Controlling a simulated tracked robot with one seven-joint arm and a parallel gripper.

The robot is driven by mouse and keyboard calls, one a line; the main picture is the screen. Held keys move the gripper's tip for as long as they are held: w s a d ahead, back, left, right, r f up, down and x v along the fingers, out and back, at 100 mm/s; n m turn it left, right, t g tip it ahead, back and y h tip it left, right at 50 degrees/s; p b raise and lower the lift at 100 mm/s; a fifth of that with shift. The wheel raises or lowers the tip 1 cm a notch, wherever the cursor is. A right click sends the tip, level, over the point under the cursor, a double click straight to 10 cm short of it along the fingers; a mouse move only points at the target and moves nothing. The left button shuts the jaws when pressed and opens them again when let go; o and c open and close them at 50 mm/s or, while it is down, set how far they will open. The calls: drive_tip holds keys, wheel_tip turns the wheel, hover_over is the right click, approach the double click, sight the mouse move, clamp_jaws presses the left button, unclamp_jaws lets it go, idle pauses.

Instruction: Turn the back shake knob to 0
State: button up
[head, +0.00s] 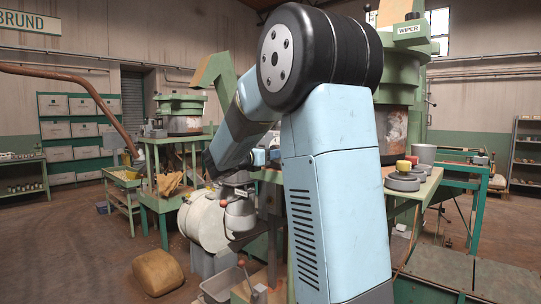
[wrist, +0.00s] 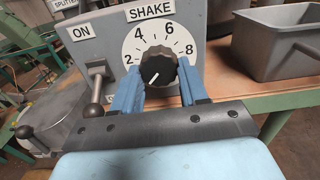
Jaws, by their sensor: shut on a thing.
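The black shake knob (wrist: 156,66) sits on a white dial (wrist: 138,46) marked 2, 4, 6 and 8, on a grey control box (wrist: 104,28) under a SHAKE label (wrist: 150,11). The knob's white pointer mark faces the lower left, below the 2. No 0 is visible; the lower dial is hidden by the knob and my fingers. My gripper (wrist: 159,84) is shut on the knob, with one blue finger on each side of it. In the head view my arm covers much of the middle, and I cannot make out the knob there.
A metal lever with a ball end (wrist: 95,88) stands left of the dial, below an ON label (wrist: 81,33). A grey metal bin (wrist: 280,45) sits on the bench to the right. In the head view, a tan sack (head: 157,272) lies on the floor at the left.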

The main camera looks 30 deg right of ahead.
drive_tip(key=o, duration=0.8)
drive_tip(key=shift+w+f, duration=0.1)
drive_tip(key=shift+f, duration=0.1)
drive_tip(key=shift+o, duration=1.3)
drive_tip(key=shift+r, duration=0.1)
drive_tip(key=shift+a, duration=0.1)
drive_tip(key=v, duration=1.3)
drive_tip(key=shift+a, duration=0.3)
drive_tip(key=shift+s+d, duration=0.1)
drive_tip(key=shift+s, duration=0.1)
